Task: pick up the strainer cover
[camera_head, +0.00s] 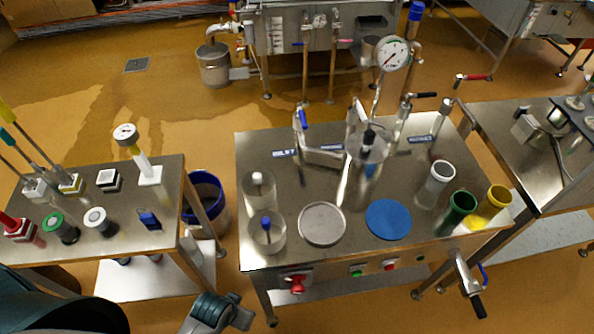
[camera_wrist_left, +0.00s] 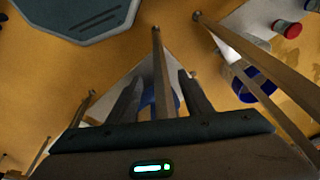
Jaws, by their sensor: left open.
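No thing in view is marked as the strainer cover, and I cannot tell for sure which one it is. A flat grey round disc (camera_head: 322,223) lies near the front edge of the middle steel table, with a blue round disc (camera_head: 388,218) to its right. My left gripper (camera_head: 240,312) is low in front of that table, apart from both discs. My right gripper is in neither view.
The middle table (camera_head: 262,148) also bears clear cylinders (camera_head: 258,190), a green cup (camera_head: 458,212), a yellow cup (camera_head: 493,202) and a pressure gauge (camera_head: 391,54). A left table (camera_head: 125,205) holds small tools. A blue bucket (camera_head: 205,197) stands between the tables.

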